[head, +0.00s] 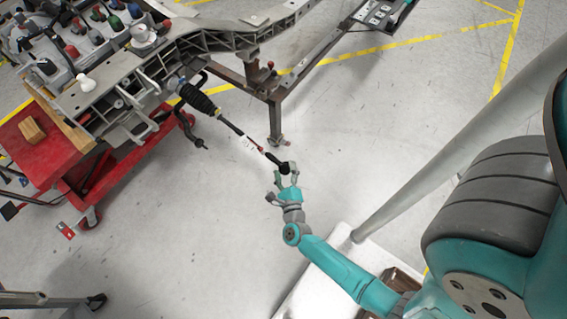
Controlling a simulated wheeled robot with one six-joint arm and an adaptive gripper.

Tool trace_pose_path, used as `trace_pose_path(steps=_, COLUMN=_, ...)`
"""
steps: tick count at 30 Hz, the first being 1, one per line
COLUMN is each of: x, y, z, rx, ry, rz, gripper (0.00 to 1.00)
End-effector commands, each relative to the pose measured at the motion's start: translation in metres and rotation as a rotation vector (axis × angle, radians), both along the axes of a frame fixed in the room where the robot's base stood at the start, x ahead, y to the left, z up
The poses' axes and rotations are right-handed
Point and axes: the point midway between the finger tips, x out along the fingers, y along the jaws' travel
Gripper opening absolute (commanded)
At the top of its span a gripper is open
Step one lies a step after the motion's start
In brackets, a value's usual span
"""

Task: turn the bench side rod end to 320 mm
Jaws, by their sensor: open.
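The rod end (278,161) is a dark piece at the outer end of a thin rod (237,131). The rod comes out of a black ribbed boot (200,99) under the grey chassis frame. A small red part (260,149) sits on the rod just before the rod end. My gripper (281,176) is open, with its fingers up at the dark rod end. At this size I cannot tell whether the fingers touch it. Any scale or length reading is too small to see.
The grey chassis frame (188,41) rests on a brown metal stand (262,84). A red cart (40,150) with a wooden block (32,130) stands at the left. The grey floor below the rod is mostly clear. A grey slanted pole (440,165) rises right of my arm.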

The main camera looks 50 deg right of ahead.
Motion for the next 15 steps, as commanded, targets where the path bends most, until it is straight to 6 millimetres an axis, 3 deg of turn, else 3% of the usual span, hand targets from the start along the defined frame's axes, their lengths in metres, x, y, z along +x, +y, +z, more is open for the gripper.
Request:
trace_pose_path(steps=6, x=0.016, y=-0.016, z=0.0, rx=0.0, ry=0.0, rz=-0.003, gripper=0.7)
trace_pose_path(steps=15, x=0.021, y=-0.02, z=0.0, rx=-0.001, ry=0.001, rz=0.0, gripper=0.7)
